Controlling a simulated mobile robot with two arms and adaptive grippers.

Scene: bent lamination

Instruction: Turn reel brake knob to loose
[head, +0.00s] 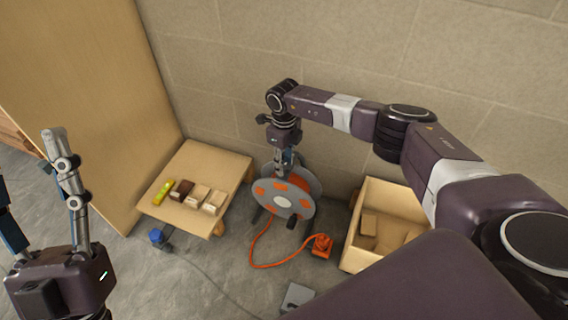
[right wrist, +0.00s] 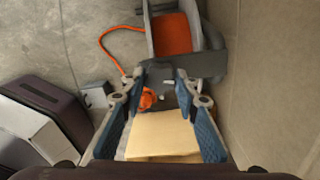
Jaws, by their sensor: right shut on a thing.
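The cable reel (head: 285,200), with grey side discs and orange parts, stands on the floor against the block wall. It also shows at the top of the right wrist view (right wrist: 174,36). My right gripper (head: 285,170) reaches down to the reel's top from above. In the right wrist view its fingers close on a dark grey piece (right wrist: 157,78) at the reel's side, seemingly the brake knob. The fingers hide much of it, and its setting cannot be read. My left gripper (head: 28,165) is at the far left, away from the reel, with its fingers apart and empty.
A low wooden table (head: 190,160) with several small blocks and a yellow-green level stands left of the reel. An open wooden box (head: 355,232) stands right. An orange cable (head: 258,262) runs to an orange plug piece (head: 321,245) on the floor.

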